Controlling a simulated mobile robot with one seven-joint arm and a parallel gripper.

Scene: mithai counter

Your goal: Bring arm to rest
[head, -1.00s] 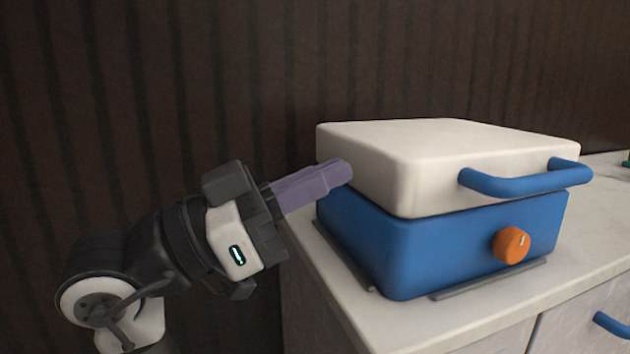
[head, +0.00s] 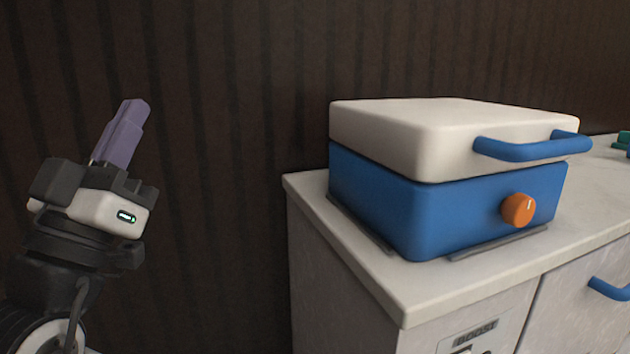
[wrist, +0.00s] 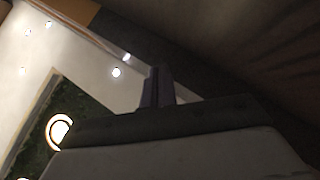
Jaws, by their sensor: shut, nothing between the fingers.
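My gripper (head: 136,112) is at the left of the head view, pointing up and slightly right. Its purple fingers are together with nothing between them. It is well to the left of the counter and touches nothing. In the wrist view the closed fingers (wrist: 158,76) point up toward a pale ceiling with small lights.
A blue appliance (head: 430,210) with a closed white lid (head: 400,125), blue handle (head: 525,150) and orange knob (head: 517,209) stands on the pale counter (head: 350,265). A dark ribbed wall (head: 240,120) runs behind. A green item (head: 623,140) shows at the right edge.

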